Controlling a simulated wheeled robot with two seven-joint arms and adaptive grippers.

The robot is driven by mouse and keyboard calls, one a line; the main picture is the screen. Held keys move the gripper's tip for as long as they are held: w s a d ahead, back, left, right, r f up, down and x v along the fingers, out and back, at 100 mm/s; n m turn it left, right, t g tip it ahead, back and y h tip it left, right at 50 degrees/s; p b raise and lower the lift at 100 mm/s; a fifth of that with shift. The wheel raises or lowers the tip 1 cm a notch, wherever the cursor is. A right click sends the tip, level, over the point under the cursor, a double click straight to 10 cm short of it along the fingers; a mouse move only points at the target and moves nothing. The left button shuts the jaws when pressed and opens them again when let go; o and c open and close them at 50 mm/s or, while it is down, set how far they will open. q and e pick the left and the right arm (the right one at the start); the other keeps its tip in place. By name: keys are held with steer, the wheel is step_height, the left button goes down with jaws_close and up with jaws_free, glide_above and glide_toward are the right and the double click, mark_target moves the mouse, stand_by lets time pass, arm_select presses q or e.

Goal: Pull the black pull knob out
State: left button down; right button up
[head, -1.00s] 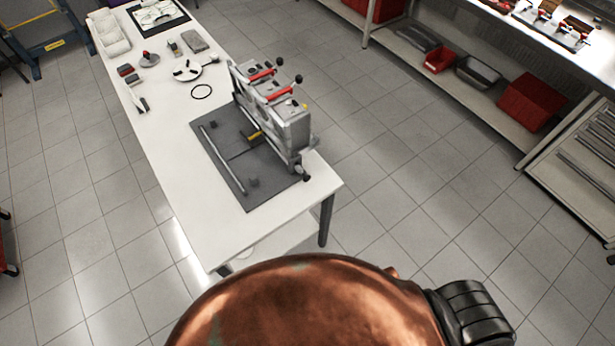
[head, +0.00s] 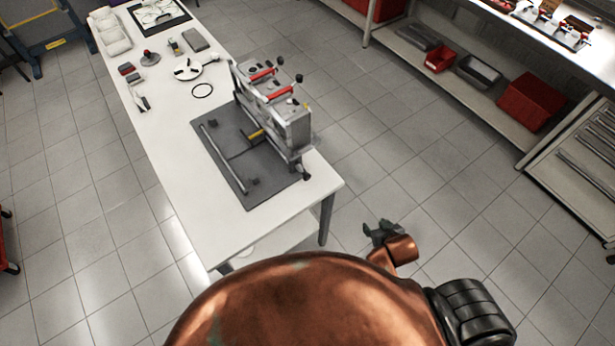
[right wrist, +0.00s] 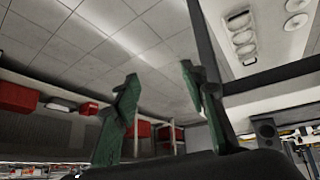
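A grey metal fixture (head: 285,125) stands upright on a dark mat (head: 238,172) on the white table. A small black knob (head: 306,176) sticks out low at its near end, and I take it for the pull knob. Two red levers (head: 262,75) with black ball ends are on top. My right gripper (head: 378,229) is over the floor, right of the table's near corner and well apart from the knob. In the right wrist view, its green fingers (right wrist: 158,75) are spread with nothing between them. My left gripper is not in view.
A shelf with red bins (head: 532,101) stands at the right. The floor between is clear.

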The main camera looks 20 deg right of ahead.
steer(key=w+a+t, duration=0.2)
steer(key=w+t, duration=0.2)
steer(key=w, duration=0.5)
steer(key=n+t+y, duration=0.4)
steer(key=t+y, duration=0.2)
steer(key=y, duration=0.2)
glide_toward(308, 178)
steer(key=x, duration=1)
steer(key=shift+w+f, duration=0.1)
steer(key=shift+w, duration=0.25)
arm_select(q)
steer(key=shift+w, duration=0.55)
arm_select(e)
jaws_close()
